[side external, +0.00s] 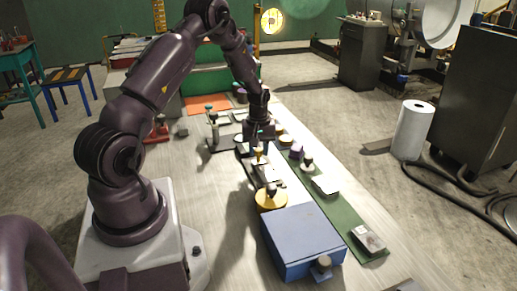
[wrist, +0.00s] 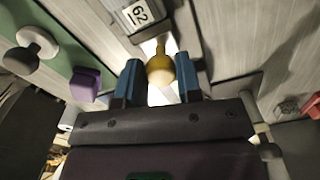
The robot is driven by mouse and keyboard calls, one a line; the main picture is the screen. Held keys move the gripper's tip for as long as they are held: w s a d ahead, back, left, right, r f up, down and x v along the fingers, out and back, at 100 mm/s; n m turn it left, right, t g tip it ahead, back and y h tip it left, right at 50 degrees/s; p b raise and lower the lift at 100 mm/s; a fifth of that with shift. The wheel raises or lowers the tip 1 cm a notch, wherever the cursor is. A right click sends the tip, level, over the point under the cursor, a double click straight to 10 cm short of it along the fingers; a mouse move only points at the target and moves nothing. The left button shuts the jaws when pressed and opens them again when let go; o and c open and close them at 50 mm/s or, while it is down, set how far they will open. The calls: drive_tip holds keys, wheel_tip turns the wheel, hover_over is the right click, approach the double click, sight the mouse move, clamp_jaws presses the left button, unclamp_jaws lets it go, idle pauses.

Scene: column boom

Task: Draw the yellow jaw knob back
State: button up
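The yellow jaw knob (wrist: 160,68) shows in the wrist view between my gripper's two blue fingertips. My gripper (wrist: 159,80) is open, with narrow gaps seeming to show on both sides of the knob; contact is hard to judge. In the side view my gripper (side external: 258,142) points down just above the small yellow knob (side external: 258,153), which stands on a grey metal device (side external: 265,172). The fingertips are small and dark there. A plate marked 62 (wrist: 140,13) lies beyond the knob in the wrist view.
A yellow round base (side external: 271,200) and a blue box (side external: 302,242) stand nearer the camera. A green strip (side external: 335,209) on the right carries several small knobbed parts and a purple block (wrist: 85,84). A small stand (side external: 213,132) is to the left. Bare bench shows front left.

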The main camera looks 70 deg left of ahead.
drive_tip(key=shift+a, duration=1.6)
clamp_jaws()
drive_tip(key=o, duration=1)
unclamp_jaws()
drive_tip(key=shift+o, duration=0.2)
drive_tip(key=shift+d+r, duration=0.1)
wheel_tip(320, 180, up, 13)
